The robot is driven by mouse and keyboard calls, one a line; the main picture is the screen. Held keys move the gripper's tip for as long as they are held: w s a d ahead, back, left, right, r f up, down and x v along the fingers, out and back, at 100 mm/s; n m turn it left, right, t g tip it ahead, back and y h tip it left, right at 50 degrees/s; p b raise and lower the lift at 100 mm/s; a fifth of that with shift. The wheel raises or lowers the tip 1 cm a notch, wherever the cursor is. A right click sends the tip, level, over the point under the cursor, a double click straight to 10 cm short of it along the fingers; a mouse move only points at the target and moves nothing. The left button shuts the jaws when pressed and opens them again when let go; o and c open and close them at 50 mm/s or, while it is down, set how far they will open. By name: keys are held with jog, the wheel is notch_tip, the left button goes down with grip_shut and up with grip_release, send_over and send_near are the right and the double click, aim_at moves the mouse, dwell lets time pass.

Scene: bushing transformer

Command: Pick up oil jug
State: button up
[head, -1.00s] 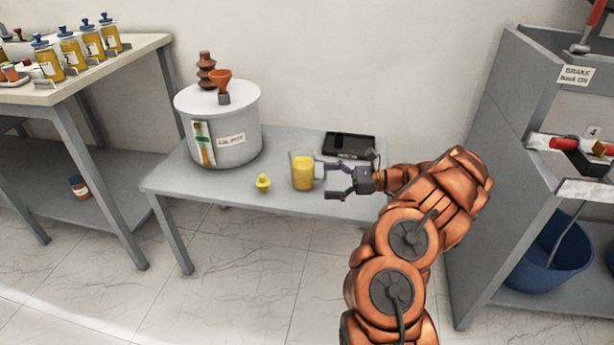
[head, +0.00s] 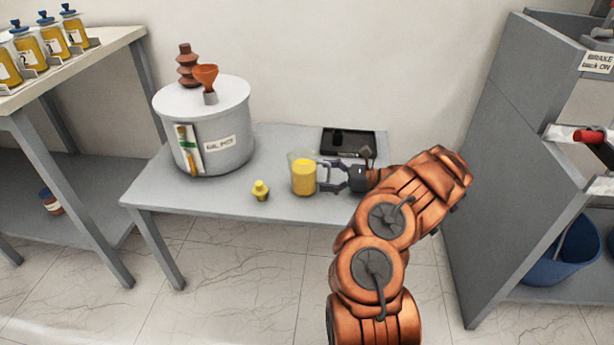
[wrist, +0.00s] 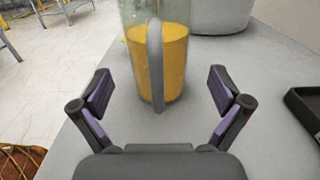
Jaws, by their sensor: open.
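The oil jug (head: 303,176) is a clear jug of yellow oil standing upright on the grey table (head: 225,192). In the wrist view the jug (wrist: 173,62) is straight ahead, with its grey handle (wrist: 155,62) facing me. My gripper (head: 327,177) is just right of the jug in the head view. In the wrist view my gripper (wrist: 163,90) is open, with its purple-padded fingers on either side of the handle's line. The fingers are not closed on anything. Whether a fingertip touches the jug is unclear.
A grey oil pot (head: 212,130) with an orange funnel (head: 206,75) stands left of the jug. A small yellow stopper (head: 261,190) lies near the front edge. A black tray (head: 347,142) is behind my gripper. A grey shelf (head: 480,150) stands at right.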

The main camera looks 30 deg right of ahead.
aim_at(308, 175)
jog(key=x, duration=0.1)
jog(key=b+x, duration=0.1)
jog(key=x, duration=0.3)
jog(key=shift+a+f, duration=0.15)
jog(key=shift+f, duration=0.1)
jog(key=shift+s, duration=0.1)
jog(key=c, duration=1.5)
jog(key=shift+c, duration=0.6)
jog(key=shift+r, duration=0.15)
